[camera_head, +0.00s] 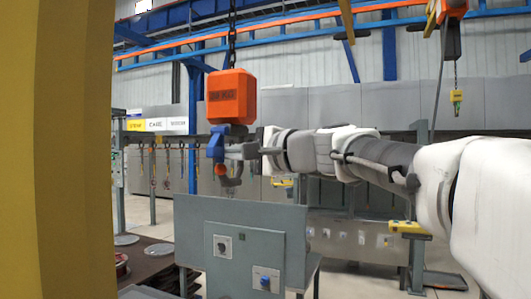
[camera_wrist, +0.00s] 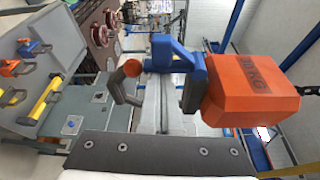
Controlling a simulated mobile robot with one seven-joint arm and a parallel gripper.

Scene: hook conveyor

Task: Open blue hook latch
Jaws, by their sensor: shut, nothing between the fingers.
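The blue hook latch (camera_head: 216,143) sits directly under the orange hoist block (camera_head: 231,97), which hangs from a chain. The grey hook (camera_head: 233,181) hangs below it, with a round orange part (camera_head: 220,169) beside it. The wrist view shows the scene sideways, with the blue latch (camera_wrist: 188,75) in the middle, the orange block (camera_wrist: 250,87) to its right and the grey hook (camera_wrist: 125,88) to its left. My gripper (camera_head: 236,152) is shut and empty, close beside the latch on its right in the head view. I cannot tell whether it touches.
A grey control box (camera_head: 242,245) with knobs stands below the hook. A yellow column (camera_head: 75,150) fills the left side of the head view. A second orange hoist (camera_head: 454,8) hangs at upper right. A grey bench (camera_wrist: 75,105) with tools is at left in the wrist view.

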